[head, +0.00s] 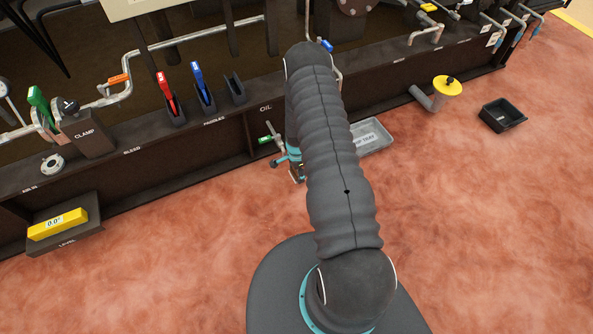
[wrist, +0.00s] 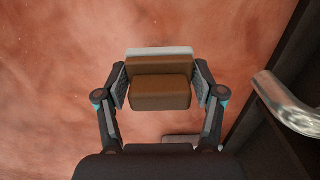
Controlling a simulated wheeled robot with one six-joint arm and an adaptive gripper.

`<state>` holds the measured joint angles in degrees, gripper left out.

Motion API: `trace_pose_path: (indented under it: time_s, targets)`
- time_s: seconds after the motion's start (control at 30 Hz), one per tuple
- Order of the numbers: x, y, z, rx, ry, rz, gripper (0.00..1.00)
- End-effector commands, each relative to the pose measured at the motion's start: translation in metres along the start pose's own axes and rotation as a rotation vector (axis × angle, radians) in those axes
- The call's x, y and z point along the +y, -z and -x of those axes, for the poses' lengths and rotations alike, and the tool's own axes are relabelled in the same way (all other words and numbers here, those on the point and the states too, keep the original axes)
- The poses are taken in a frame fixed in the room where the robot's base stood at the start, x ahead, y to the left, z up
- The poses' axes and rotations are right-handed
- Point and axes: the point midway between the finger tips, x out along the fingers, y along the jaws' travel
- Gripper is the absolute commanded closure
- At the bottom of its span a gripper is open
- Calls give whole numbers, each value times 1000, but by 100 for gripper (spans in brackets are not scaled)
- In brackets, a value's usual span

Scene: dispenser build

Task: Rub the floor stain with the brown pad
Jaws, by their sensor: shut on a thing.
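The brown pad (wrist: 160,92) is a stepped block with a pale strip along its far edge, seen in the wrist view. My gripper (wrist: 160,86) is shut on it, with one finger against each side. In the head view my arm hides most of the gripper, and only part of it (head: 291,162) shows left of the arm, near the dark frame's base. The pad cannot be made out there. The floor (head: 180,260) is mottled reddish pink, and I cannot pick out a distinct stain in either view.
A grey tray (head: 372,138) lies on the floor right of my arm. A yellow-topped pipe fitting (head: 447,87) and a black bin (head: 502,115) are farther right. A metal pipe (wrist: 288,102) and dark frame edge border the wrist view's right. Front floor is clear.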

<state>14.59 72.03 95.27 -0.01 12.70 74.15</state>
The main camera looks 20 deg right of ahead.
Motion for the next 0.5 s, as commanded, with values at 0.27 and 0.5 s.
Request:
trace_pose_path:
  time_s: [0.27,0.5]
  targets:
    - [0,0,-28,0,0,1,60]
    - [0,0,-50,0,-1,1,60]
